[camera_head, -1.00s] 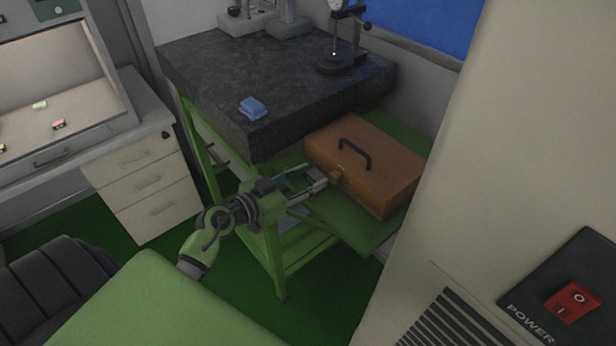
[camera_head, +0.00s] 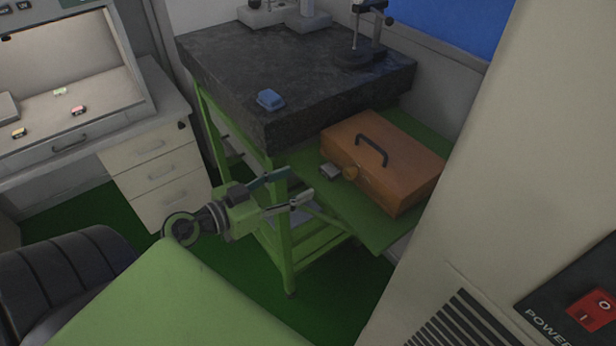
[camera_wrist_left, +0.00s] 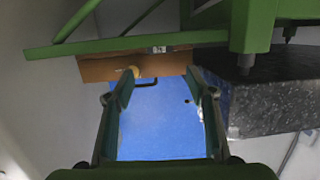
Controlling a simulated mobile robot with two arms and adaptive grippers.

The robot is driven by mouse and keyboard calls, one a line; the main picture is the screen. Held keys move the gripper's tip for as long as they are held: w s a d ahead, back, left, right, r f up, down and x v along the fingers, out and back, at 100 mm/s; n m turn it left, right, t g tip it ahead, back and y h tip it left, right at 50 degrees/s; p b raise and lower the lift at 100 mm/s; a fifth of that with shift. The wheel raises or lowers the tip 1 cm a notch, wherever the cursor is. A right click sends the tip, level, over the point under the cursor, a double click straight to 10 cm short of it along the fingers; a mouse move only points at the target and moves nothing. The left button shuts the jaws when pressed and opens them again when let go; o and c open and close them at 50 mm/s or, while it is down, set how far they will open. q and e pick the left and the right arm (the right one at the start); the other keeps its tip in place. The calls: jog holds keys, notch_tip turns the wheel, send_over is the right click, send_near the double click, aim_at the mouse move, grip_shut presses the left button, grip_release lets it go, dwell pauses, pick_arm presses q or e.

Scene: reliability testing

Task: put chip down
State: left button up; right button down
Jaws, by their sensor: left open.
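A small grey chip (camera_head: 330,171) lies on the green shelf (camera_head: 372,225), just left of the brown case (camera_head: 400,165). It is beside the case's round brass-coloured part (camera_head: 350,173). My left gripper (camera_head: 299,184) is open and empty, to the left of the chip and apart from it. In the left wrist view, the open fingers (camera_wrist_left: 160,85) frame a gap, with the chip (camera_wrist_left: 159,49) and the brown case (camera_wrist_left: 100,66) beyond them. My right gripper is not in view.
The dark granite table (camera_head: 300,75) stands above the shelf, with a blue object (camera_head: 270,99) on it. Several small chips, one pink (camera_head: 78,111), lie in the lit cabinet at left. A beige machine (camera_head: 520,170) bounds the right side. Bare shelf shows in front of the case.

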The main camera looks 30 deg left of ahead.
pick_arm(q)
jog(key=shift+v, duration=1.15)
